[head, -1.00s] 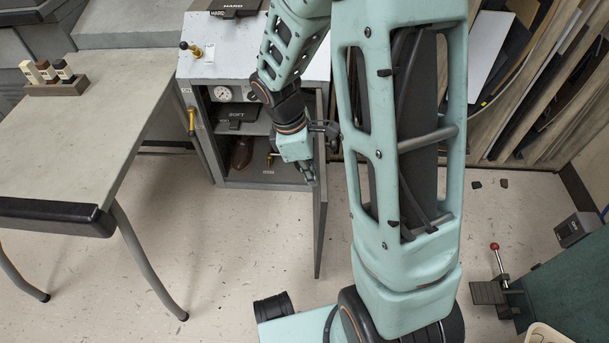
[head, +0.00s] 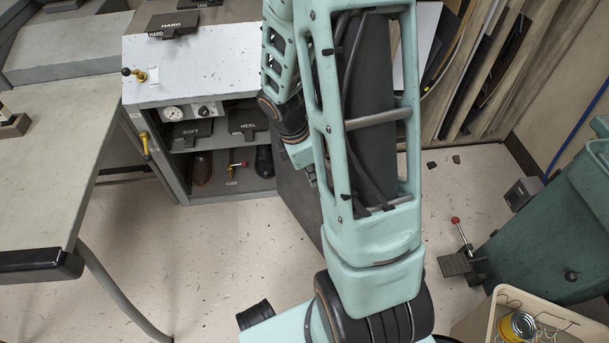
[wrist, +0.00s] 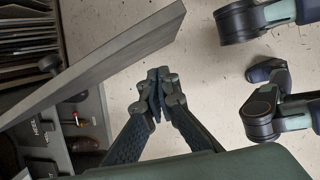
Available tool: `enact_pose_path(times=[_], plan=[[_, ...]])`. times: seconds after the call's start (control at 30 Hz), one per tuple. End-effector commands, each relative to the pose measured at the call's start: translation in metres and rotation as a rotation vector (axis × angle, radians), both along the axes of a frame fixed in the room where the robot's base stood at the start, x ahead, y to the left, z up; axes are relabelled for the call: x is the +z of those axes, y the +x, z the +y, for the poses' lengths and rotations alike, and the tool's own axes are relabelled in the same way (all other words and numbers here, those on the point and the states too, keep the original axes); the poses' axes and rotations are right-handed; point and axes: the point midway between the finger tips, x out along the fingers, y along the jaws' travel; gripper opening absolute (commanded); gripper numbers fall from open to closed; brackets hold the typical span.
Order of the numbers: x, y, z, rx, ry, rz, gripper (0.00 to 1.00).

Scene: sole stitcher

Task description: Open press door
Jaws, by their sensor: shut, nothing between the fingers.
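The press is a grey cabinet (head: 220,60) at the upper left of the head view. Its dark grey door (head: 293,185) stands swung out on the right side, leaving the front of the cabinet open. My arm hides part of the door. In the wrist view the door (wrist: 110,62) is a slanted slab across the upper left, beside my gripper. My gripper (wrist: 158,82) is shut and empty, with its fingertips together near the door. I cannot tell whether it touches the door. In the head view it is mostly hidden behind my arm link.
Inside the press are SOFT (head: 191,131) and HEEL (head: 248,120) pads, shoes and a red-tipped lever (head: 237,166). A workbench (head: 50,170) stands at left, a green machine (head: 560,220) and cream bin (head: 470,325) at right. Floor left of the door is clear.

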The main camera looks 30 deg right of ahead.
Motion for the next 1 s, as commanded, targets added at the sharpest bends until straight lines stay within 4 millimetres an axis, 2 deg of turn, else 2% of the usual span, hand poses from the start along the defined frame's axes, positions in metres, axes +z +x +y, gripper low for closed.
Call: enact_pose_path(times=[0.33, 0.47, 0.6, 0.7, 0.8, 1.0], plan=[[0.000, 0.001, 0.005, 0.000, 0.001, 0.000, 0.00], [0.000, -0.001, 0.018, 0.002, 0.001, 0.000, 0.00], [0.000, -0.004, 0.040, 0.003, 0.000, 0.002, 0.00], [0.033, -0.006, 0.049, 0.001, -0.003, -0.005, 0.00], [0.055, -0.006, 0.052, -0.001, 0.000, -0.004, 0.00], [0.086, -0.007, 0.060, 0.000, 0.000, -0.002, 0.00]])
